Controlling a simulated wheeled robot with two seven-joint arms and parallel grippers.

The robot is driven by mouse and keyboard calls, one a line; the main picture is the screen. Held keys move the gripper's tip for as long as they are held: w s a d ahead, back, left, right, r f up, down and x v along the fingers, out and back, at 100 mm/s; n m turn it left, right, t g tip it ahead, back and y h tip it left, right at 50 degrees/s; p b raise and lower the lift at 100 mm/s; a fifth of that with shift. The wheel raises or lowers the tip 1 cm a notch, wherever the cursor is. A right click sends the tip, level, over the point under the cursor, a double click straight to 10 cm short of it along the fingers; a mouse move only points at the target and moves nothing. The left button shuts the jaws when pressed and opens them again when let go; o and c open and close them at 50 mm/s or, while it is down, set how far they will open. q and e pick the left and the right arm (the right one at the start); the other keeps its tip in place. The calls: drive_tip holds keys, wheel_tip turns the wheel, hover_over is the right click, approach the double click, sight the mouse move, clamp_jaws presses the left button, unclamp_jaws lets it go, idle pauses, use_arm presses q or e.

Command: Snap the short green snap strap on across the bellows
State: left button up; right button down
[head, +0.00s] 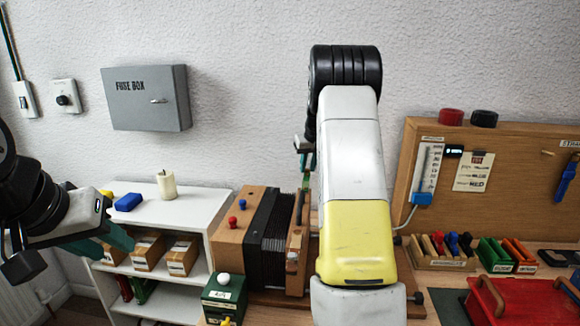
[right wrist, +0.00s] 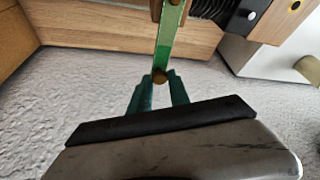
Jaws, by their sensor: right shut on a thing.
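The bellows (head: 266,238) is a black pleated block between wooden end boards on the bench. Its pleats also show at the top of the right wrist view (right wrist: 209,10). The short green snap strap (right wrist: 169,38) runs upward from between my right gripper's teal fingertips (right wrist: 159,92), which are shut on its end near a brass-coloured stud. In the head view the strap (head: 305,181) is a thin green strip above the bellows' right end board, partly hidden by my right arm. My left gripper (head: 112,236) is at the far left, away from the bellows; its jaw opening is unclear.
A white shelf unit (head: 209,200) with small boxes stands left of the bellows. A green box with a white knob (head: 222,294) stands in front. A wooden tool board (head: 505,165), small bins (head: 440,255) and a red case (head: 520,303) are on the right.

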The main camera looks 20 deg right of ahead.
drive_tip(key=shift+a, duration=0.1)
drive_tip(key=a+n+g+y, duration=0.1)
drive_tip(key=a+n, duration=0.2)
drive_tip(key=n, duration=0.2)
drive_tip(key=s+a+n+g+y, duration=0.1)
drive_tip(key=a+n+y, duration=0.1)
drive_tip(key=a+n, duration=0.2)
drive_tip(key=s+a+n+g+y, duration=0.1)
drive_tip(key=a+n, duration=0.3)
drive_tip(key=n, duration=0.3)
drive_tip(key=shift+s+a+g+y, duration=0.15)
drive_tip(key=shift+s+g+y, duration=0.1)
drive_tip(key=shift+g+y, duration=0.05)
drive_tip(key=shift+s+a+n+g, duration=0.4)
drive_tip(key=shift+s+n, duration=0.25)
drive_tip(key=shift+n, duration=0.35)
drive_tip(key=c, duration=1.2)
unclamp_jaws()
